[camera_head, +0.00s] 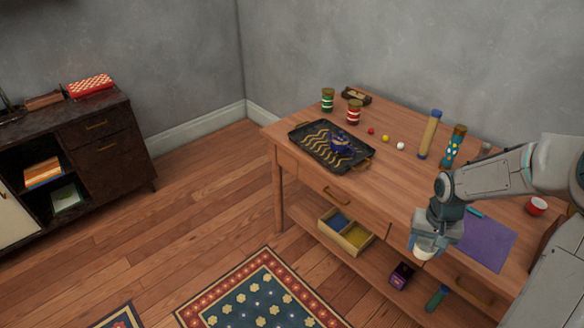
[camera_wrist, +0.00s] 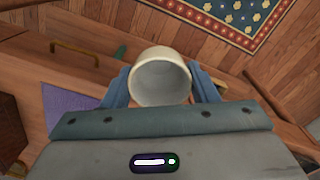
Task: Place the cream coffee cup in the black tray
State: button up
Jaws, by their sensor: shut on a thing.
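The cream coffee cup (camera_wrist: 160,82) is between the two fingers of my gripper (camera_wrist: 160,88) in the wrist view, its round opening facing the camera. My gripper is shut on it. In the head view my gripper (camera_head: 425,246) holds the cup (camera_head: 423,253) in front of the table's front edge, above the floor side. The black tray (camera_head: 308,137) with gold wavy lines lies on the far left part of the wooden table, well away from the cup. A dark blue patterned object (camera_head: 341,142) sits on the tray's right part.
Striped jars (camera_head: 353,112), small balls (camera_head: 385,138) and tall cylinders (camera_head: 429,134) stand behind and right of the tray. A purple sheet (camera_head: 487,243) and a red cup (camera_head: 536,206) are at the right. The tabletop (camera_head: 375,185) between tray and gripper is clear.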

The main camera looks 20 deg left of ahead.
aim_at(322, 130)
jog(key=u, duration=1.6)
jog(key=i, duration=1.15)
jog(key=u, duration=0.3)
jog(key=i, duration=1.25)
jog(key=z, duration=1.45)
jog(key=i, duration=0.75)
jog(key=z, duration=0.8)
